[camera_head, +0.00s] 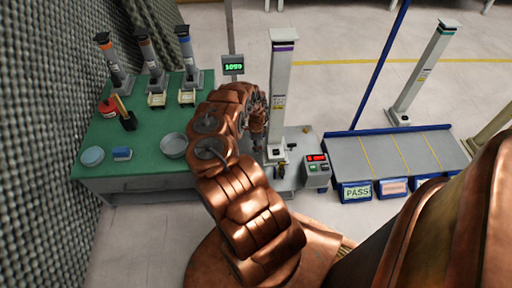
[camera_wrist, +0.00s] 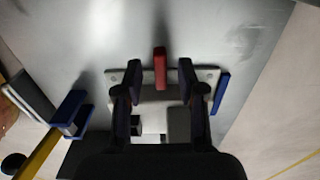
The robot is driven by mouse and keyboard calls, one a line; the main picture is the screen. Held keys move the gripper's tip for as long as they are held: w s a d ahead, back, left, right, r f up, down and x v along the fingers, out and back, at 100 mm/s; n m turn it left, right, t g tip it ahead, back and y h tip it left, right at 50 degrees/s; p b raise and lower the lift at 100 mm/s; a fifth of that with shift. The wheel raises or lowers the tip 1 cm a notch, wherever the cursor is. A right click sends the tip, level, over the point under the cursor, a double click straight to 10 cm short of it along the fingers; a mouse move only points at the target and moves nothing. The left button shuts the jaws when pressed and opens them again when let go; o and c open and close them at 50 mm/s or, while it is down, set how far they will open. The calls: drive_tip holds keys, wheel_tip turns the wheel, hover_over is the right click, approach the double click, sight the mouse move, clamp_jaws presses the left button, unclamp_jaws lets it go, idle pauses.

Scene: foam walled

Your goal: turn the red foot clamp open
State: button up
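The red foot clamp (camera_wrist: 160,68) is a short red bar in the wrist view, standing out from the edge of a pale foot plate (camera_wrist: 117,75) with screws at its corners. My gripper (camera_wrist: 158,78) is open, with one dark finger on each side of the clamp. There are visible gaps on both sides, and I see no contact. In the head view, the tall white column (camera_head: 281,90) with a purple band stands on a grey bench behind my arm. The clamp is not visible there, and my fingers are hidden or too small to make out.
A blue bar (camera_wrist: 221,93) lies right of the foot plate and a blue bracket (camera_wrist: 70,112) left of it. A control box (camera_head: 316,168) with a red display stands right of the column. A green table (camera_head: 150,128) with several columns and bowls is at left.

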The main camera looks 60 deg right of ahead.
drive_tip(key=shift+f, duration=0.35)
drive_tip(key=shift+c, duration=0.2)
clamp_jaws()
